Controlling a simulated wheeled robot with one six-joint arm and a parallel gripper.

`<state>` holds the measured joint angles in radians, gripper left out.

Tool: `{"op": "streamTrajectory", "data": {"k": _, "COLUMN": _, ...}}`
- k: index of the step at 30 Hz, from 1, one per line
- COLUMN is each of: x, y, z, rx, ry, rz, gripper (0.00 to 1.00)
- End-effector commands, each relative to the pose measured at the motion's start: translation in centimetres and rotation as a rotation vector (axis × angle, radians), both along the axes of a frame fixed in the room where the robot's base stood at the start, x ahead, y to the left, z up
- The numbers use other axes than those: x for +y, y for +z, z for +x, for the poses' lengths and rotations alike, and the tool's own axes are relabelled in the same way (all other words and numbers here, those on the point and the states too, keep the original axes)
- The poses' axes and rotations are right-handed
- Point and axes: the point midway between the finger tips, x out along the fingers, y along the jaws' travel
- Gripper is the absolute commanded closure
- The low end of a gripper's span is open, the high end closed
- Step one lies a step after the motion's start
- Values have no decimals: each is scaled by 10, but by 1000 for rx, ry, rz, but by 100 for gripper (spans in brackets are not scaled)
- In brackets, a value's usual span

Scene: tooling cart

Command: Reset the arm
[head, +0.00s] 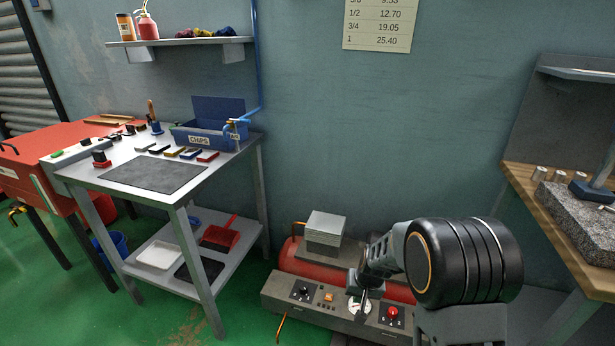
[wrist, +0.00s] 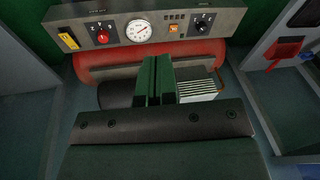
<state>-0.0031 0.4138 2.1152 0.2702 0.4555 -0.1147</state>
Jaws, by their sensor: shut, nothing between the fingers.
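My gripper (wrist: 157,64) is shut and empty. In the wrist view its two dark green fingers lie side by side in the middle. In the head view my gripper (head: 362,297) hangs low, in front of the red compressor (head: 300,264) at right of centre. My arm's big black joint stands right of it and hides part of the compressor. In the wrist view the fingers point towards the compressor's red tank (wrist: 205,48) and its panel with the white gauge (wrist: 138,31). I cannot tell how far the fingertips are from it.
A steel cart (head: 130,178) on the left carries a blue bin (head: 215,135) marked CHIPS, a dark mat (head: 155,174) and small blocks. A red cabinet (head: 40,150) stands beyond it. A wooden bench (head: 530,190) with a granite block (head: 575,215) is at right. Green floor lies clear in front.

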Motion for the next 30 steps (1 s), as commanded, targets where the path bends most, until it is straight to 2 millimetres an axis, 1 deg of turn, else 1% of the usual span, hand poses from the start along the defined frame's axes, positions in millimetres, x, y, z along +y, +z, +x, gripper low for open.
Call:
{"op": "streamTrajectory", "data": {"k": 1, "x": 0, "y": 60, "z": -8, "rx": -24, "ry": 15, "rz": -3, "gripper": 100}}
{"op": "streamTrajectory", "data": {"k": 2, "x": 0, "y": 84, "z": -14, "rx": -33, "ry": 24, "rz": -7, "gripper": 100}}
{"op": "streamTrajectory", "data": {"k": 3, "x": -1, "y": 115, "z": -23, "rx": -44, "ry": 35, "rz": -12, "gripper": 100}}
{"op": "streamTrajectory", "data": {"k": 5, "x": -2, "y": 159, "z": -39, "rx": -58, "ry": 50, "rz": -22, "gripper": 100}}
{"op": "streamTrajectory", "data": {"k": 6, "x": -3, "y": 187, "z": -51, "rx": -69, "ry": 61, "rz": -31, "gripper": 100}}
{"op": "streamTrajectory", "data": {"k": 8, "x": -4, "y": 223, "z": -68, "rx": -84, "ry": 73, "rz": -44, "gripper": 100}}
{"op": "streamTrajectory", "data": {"k": 9, "x": -6, "y": 245, "z": -80, "rx": -92, "ry": 79, "rz": -53, "gripper": 100}}
{"op": "streamTrajectory", "data": {"k": 12, "x": -9, "y": 291, "z": -107, "rx": -112, "ry": 93, "rz": -78, "gripper": 100}}
{"op": "streamTrajectory", "data": {"k": 15, "x": -13, "y": 324, "z": -130, "rx": -129, "ry": 99, "rz": -99, "gripper": 100}}
{"op": "streamTrajectory", "data": {"k": 18, "x": -16, "y": 345, "z": -148, "rx": -141, "ry": 103, "rz": -118, "gripper": 100}}
{"op": "streamTrajectory", "data": {"k": 19, "x": -16, "y": 349, "z": -153, "rx": -142, "ry": 104, "rz": -122, "gripper": 100}}
{"op": "streamTrajectory", "data": {"k": 21, "x": -18, "y": 357, "z": -160, "rx": -148, "ry": 104, "rz": -130, "gripper": 100}}
{"op": "streamTrajectory", "data": {"k": 24, "x": -18, "y": 362, "z": -167, "rx": -150, "ry": 104, "rz": -138, "gripper": 100}}
{"op": "streamTrajectory", "data": {"k": 30, "x": -19, "y": 363, "z": -170, "rx": -152, "ry": 105, "rz": -141, "gripper": 100}}
